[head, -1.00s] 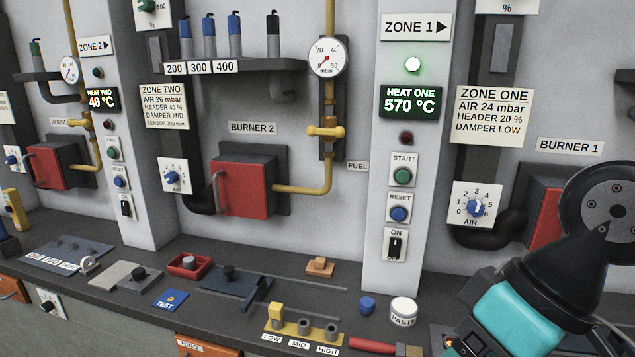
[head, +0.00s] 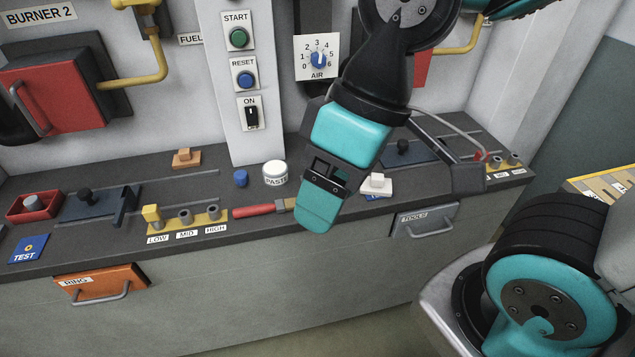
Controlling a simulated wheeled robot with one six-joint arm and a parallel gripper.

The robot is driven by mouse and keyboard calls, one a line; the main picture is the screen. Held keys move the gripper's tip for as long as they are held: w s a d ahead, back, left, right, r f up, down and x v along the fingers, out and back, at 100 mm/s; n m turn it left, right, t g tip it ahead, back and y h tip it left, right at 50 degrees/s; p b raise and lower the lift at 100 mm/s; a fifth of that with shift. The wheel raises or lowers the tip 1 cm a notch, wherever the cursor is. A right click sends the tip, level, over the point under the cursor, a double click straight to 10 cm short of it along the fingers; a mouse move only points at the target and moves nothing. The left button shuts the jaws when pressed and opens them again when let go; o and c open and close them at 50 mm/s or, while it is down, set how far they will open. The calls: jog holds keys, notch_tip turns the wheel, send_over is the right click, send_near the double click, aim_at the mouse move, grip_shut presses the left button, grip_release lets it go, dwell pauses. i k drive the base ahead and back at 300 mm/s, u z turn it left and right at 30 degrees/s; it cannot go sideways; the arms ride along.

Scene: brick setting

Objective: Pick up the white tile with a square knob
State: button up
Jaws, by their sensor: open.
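The white tile (head: 377,185) with a small square knob on top lies on the dark counter near its front edge, in the head view. My gripper (head: 322,198) hangs pointing down just left of the tile, in front of the counter's front edge in the picture. It is open and looks empty, though the gap between its fingers is hard to see from this angle. The tile is apart from the gripper in the picture; its left edge is close to the gripper's teal side.
Farther left is a yellow rack (head: 188,219) marked low, mid, high. A tools drawer (head: 424,218) is below.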

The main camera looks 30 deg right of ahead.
aim_at(375, 185)
jog(key=z, duration=0.3)
jog(key=k, duration=0.7)
jog(key=z, duration=0.55)
jog(key=k, duration=0.5)
jog(key=u, duration=0.85)
jog(key=i, duration=1.5)
jog(key=z, duration=0.55)
